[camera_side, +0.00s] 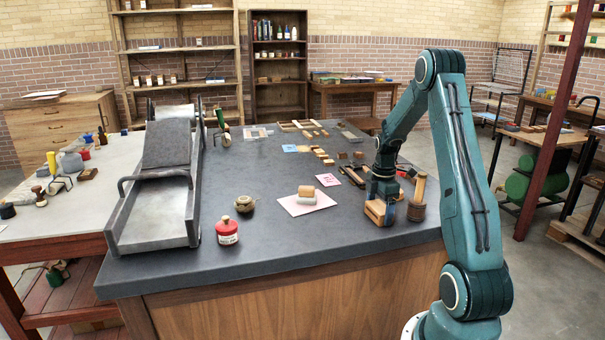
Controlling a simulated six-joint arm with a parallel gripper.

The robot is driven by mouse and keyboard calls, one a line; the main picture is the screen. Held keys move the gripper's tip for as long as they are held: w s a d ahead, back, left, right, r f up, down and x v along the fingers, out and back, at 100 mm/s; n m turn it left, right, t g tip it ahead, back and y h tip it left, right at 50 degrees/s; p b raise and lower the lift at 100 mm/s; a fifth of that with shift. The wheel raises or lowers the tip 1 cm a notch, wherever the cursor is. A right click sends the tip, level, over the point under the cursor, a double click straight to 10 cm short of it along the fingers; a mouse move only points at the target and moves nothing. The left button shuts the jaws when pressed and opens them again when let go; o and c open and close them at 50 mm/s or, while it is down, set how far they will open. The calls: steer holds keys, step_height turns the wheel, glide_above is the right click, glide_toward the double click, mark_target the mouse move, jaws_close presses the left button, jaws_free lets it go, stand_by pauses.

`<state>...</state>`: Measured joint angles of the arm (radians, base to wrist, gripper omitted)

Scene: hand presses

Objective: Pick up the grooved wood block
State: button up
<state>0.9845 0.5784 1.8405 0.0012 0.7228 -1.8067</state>
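A light wood block (374,208) sits near the right front part of the dark bench top. It looks like the grooved wood block, but its groove is too small to make out. My gripper (382,208) points down at this block, with its fingers low over or beside it and hiding part of it. The block appears to rest on the bench. I cannot tell whether the fingers are closed on it or only around it.
A brown pot with a wooden handle (417,198) stands close right of my gripper. A small wood-topped roller or block (306,195) lies on pink paper (290,208) to the left. A red jar (227,232) and a metal press (160,190) are farther left.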

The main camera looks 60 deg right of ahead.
mark_target(380, 207)
steer(key=c, duration=0.4)
steer(key=shift+r, duration=0.1)
step_height(380, 207, up, 20)
steer(key=shift+f, duration=0.1)
stand_by(0.5)
stand_by(0.5)
